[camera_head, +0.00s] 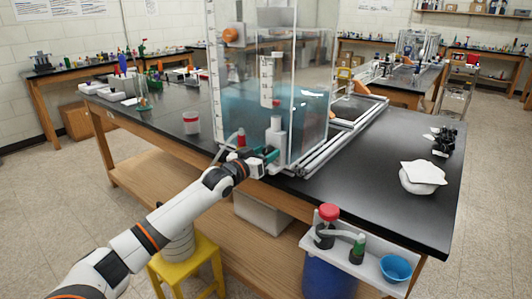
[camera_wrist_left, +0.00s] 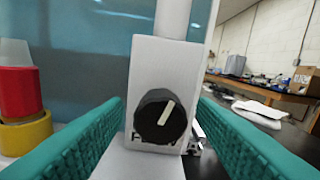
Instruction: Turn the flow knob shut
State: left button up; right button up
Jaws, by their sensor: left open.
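The flow knob (camera_wrist_left: 160,117) is a round black dial with a white pointer line, on the front of a light grey block (camera_wrist_left: 158,65) in the left wrist view. The pointer leans up and to the right. Lettering under the knob is partly hidden by it. In the head view the grey block (camera_head: 275,137) stands at the front of the clear tank, and the knob cannot be made out. My left gripper (camera_head: 268,156) is open in front of the block. Its green fingers (camera_wrist_left: 163,135) lie to either side of the knob, apart from it. My right gripper is not in view.
A red and a yellow piece (camera_wrist_left: 22,105) stand left of the block. The clear tank (camera_head: 305,110) with bluish water rises behind.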

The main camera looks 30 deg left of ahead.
pick_arm(q)
jog(key=shift+w, duration=0.35)
jog(key=shift+c, duration=0.2)
jog(key=c, duration=0.9)
jog(key=shift+c, duration=0.2)
jog(key=shift+m, duration=0.3)
